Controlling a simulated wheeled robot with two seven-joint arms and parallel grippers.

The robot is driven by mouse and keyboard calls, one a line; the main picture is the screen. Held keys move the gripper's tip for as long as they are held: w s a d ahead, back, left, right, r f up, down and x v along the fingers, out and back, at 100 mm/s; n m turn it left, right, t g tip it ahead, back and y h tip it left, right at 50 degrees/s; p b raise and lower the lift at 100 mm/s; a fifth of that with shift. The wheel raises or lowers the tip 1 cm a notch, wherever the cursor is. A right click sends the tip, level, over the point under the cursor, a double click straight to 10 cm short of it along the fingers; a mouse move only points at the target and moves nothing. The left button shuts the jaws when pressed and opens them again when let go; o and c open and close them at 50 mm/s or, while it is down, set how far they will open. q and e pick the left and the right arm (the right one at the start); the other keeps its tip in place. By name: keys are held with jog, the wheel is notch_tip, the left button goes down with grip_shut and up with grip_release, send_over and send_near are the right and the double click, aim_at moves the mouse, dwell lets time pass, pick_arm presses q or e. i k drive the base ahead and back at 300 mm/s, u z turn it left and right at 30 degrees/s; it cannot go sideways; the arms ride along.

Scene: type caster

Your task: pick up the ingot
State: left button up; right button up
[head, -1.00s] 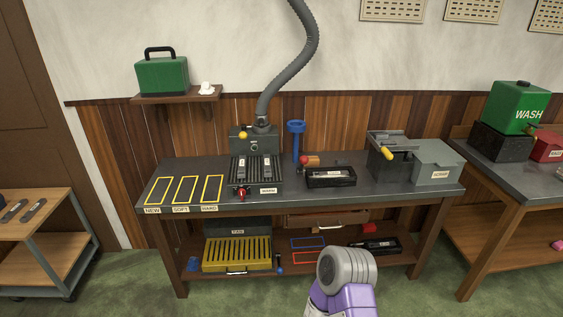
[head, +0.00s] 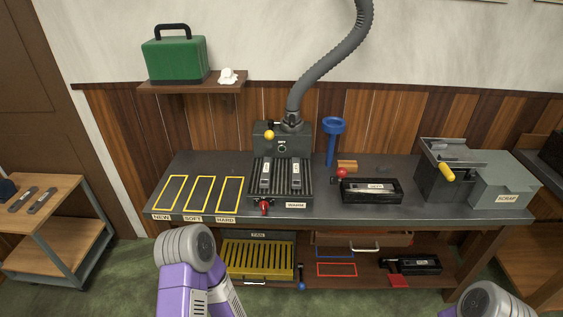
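No single thing is clearly marked as the ingot. Two grey bars with pale labels, a left bar (head: 265,175) and a right bar (head: 281,174), lie side by side on the ribbed top of the dark warmer (head: 297,190) on the bench. Two similar grey bars, a left one (head: 21,200) and a right one (head: 41,201), lie on the cart (head: 62,186) at the far left. The label text is too small to read. Parts of my arms show at the bottom edge, below the bench front; neither gripper's fingers are in view.
The bench (head: 340,214) has empty yellow outlines (head: 201,194) marked NEW, SOFT and HARD. A black mould-like box (head: 371,190), a blue funnel stand (head: 332,140) and a scrap box (head: 504,184) stand to the right. A yellow slatted tray (head: 258,259) sits on the lower shelf.

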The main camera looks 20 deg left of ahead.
aim_at(265, 178)
jog(key=u, duration=0.55)
jog(key=i, duration=0.85)
jog(key=u, duration=0.8)
